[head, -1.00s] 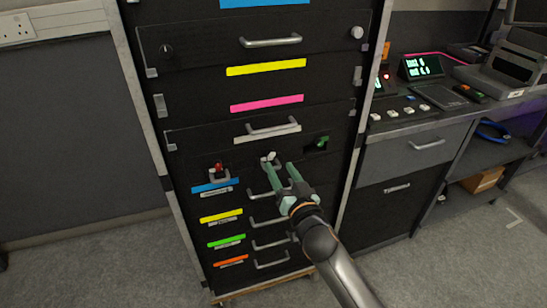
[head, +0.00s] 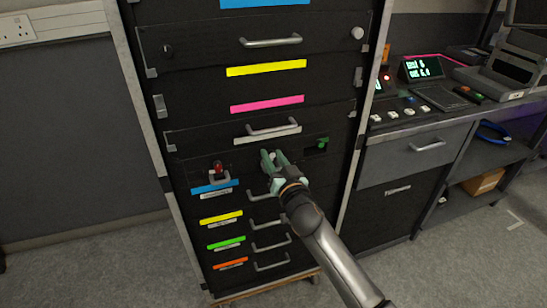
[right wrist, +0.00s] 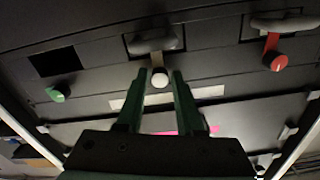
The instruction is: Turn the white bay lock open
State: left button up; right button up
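The white bay lock is a small round white knob (right wrist: 160,79) with a grey handle part (right wrist: 152,45) beside it, on the black rack front. My right gripper (right wrist: 160,73) is open, its two green fingers on either side of the white knob, with a small gap visible on each side. In the head view my right gripper (head: 273,157) is at the lock and mostly hides it. I cannot tell whether the fingers touch the knob. My left gripper is not in view.
A red lock (head: 217,168) is left of the gripper and a green lock (head: 322,144) right of it. Drawer handles stick out above (head: 270,41) and below (head: 272,243). A desk with a console (head: 425,68) stands at right.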

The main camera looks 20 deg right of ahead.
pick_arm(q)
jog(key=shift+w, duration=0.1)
pick_arm(e)
grip_shut()
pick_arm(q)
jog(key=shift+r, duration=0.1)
pick_arm(e)
jog(key=shift+n, duration=0.3)
jog(key=n+p, duration=0.1)
jog(key=n, duration=0.6)
jog(key=shift+p, duration=0.4)
jog(key=n, duration=0.6)
jog(key=shift+n+p, duration=0.35)
jog(key=shift+n, duration=0.05)
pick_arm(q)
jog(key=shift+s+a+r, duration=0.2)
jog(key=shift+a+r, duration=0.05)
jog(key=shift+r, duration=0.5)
pick_arm(e)
jog(key=shift+n, duration=1.7)
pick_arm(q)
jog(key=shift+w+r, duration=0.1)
